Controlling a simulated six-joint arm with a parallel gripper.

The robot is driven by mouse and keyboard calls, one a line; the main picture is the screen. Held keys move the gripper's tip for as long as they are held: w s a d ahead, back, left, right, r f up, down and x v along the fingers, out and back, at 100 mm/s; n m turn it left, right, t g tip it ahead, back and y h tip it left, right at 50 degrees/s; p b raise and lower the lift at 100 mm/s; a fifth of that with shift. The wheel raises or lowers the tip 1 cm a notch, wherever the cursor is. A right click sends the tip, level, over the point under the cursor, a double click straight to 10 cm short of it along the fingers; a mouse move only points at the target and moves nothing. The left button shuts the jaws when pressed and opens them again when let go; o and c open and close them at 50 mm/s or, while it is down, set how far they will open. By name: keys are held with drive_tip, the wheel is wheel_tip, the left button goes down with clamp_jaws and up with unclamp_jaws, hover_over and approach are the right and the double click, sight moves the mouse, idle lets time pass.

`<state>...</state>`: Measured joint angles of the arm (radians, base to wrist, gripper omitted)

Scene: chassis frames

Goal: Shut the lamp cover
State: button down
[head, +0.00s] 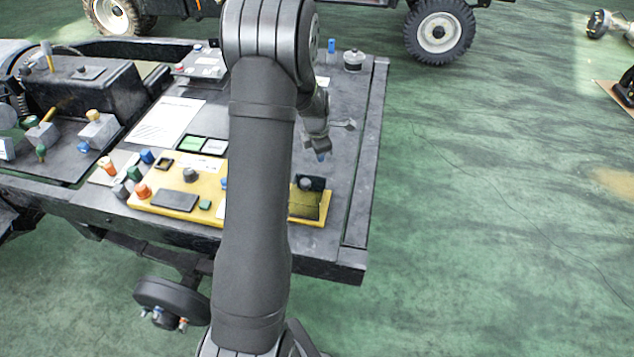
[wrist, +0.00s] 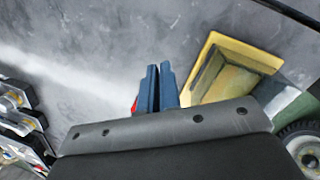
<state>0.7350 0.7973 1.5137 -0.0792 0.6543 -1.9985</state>
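The yellow panel (head: 180,196) lies on the dark work surface, partly hidden behind my arm. At its right end is what looks like the lamp cover (head: 313,183), a dark flap that appears raised above an olive-yellow recess (head: 304,207). In the wrist view the panel's yellow end (wrist: 213,47) frames a dark-edged, olive recess (wrist: 229,74) to the right of my fingers. My gripper (head: 321,156) is above the surface, just beyond the cover in the head view and apart from it. Its two blue fingers (wrist: 158,88) are together, with nothing seen between them.
A white sheet (head: 168,122) and a green-and-white display (head: 202,145) lie left of my arm. Several coloured knobs and blocks stand on and beside the panel. A grey round-topped part (head: 353,61) stands at the back. The surface right of the cover is clear up to its raised edge.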

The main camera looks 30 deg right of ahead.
drive_tip(key=s+r+m+t+y, duration=0.25)
drive_tip(key=s+r+m, duration=0.25)
drive_tip(key=s+m, duration=0.45)
drive_tip(key=s+r+m+t+y, duration=0.2)
drive_tip(key=s+r+m+t, duration=0.15)
drive_tip(key=s+m, duration=0.6)
drive_tip(key=m, duration=0.1)
approach(320, 191)
drive_tip(key=w+f, duration=0.1)
drive_tip(key=w, duration=0.1)
drive_tip(key=w+d+f, duration=0.1)
drive_tip(key=w+f, duration=0.1)
drive_tip(key=shift+f, duration=0.25)
drive_tip(key=shift+w+a+r, duration=0.1)
drive_tip(key=shift+w+a, duration=0.2)
drive_tip(key=shift+a, duration=0.25)
drive_tip(key=shift+w+a+r, duration=0.1)
drive_tip(key=shift+w+a, duration=0.2)
drive_tip(key=shift+a, duration=0.3)
drive_tip(key=shift+w+a, duration=0.3)
drive_tip(key=shift+a, duration=0.15)
drive_tip(key=w+a, duration=0.8)
drive_tip(key=shift+w+a, duration=0.35)
drive_tip(key=shift+a, duration=0.05)
